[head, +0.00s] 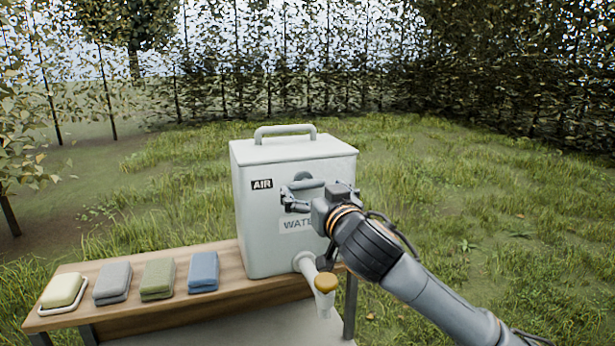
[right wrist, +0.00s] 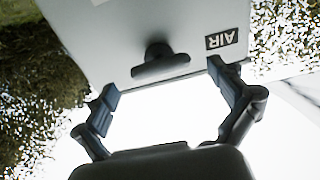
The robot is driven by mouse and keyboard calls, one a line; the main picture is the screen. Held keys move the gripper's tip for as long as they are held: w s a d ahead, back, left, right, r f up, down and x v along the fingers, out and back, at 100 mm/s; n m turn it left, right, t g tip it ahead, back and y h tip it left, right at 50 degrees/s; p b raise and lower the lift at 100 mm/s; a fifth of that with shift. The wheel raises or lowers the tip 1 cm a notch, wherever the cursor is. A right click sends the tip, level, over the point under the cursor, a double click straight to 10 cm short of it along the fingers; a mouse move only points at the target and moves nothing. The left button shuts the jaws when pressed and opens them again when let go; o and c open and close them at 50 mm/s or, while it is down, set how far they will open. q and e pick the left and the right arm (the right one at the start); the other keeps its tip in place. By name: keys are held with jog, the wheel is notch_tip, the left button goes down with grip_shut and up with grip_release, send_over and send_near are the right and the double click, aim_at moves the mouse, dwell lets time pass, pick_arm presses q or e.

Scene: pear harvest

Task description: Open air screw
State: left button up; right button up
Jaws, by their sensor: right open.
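The air screw is a dark grey knob with a wide bar-shaped grip (right wrist: 160,67), on the front of a pale grey water container (head: 262,225), beside the AIR label (head: 262,184). In the head view the knob (head: 308,184) is partly hidden by my right gripper (head: 312,194). In the right wrist view my right gripper (right wrist: 162,84) is open. Its two fingers are spread to either side of the knob, with nothing held between them. The knob looks a little beyond the fingertips; contact cannot be seen. My left gripper is not in view.
The container stands on a wooden bench (head: 140,318), with a tap (head: 325,283) low on its front and a top handle (head: 285,130). A soap (head: 63,290) on a dish and grey (head: 112,280), green (head: 158,277) and blue cloths (head: 203,271) lie left. Grass surrounds the bench.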

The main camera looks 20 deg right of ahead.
aim_at(309, 185)
jog(key=shift+w+p, duration=0.4)
jog(key=shift+w, duration=1.4)
jog(key=c, duration=1.2)
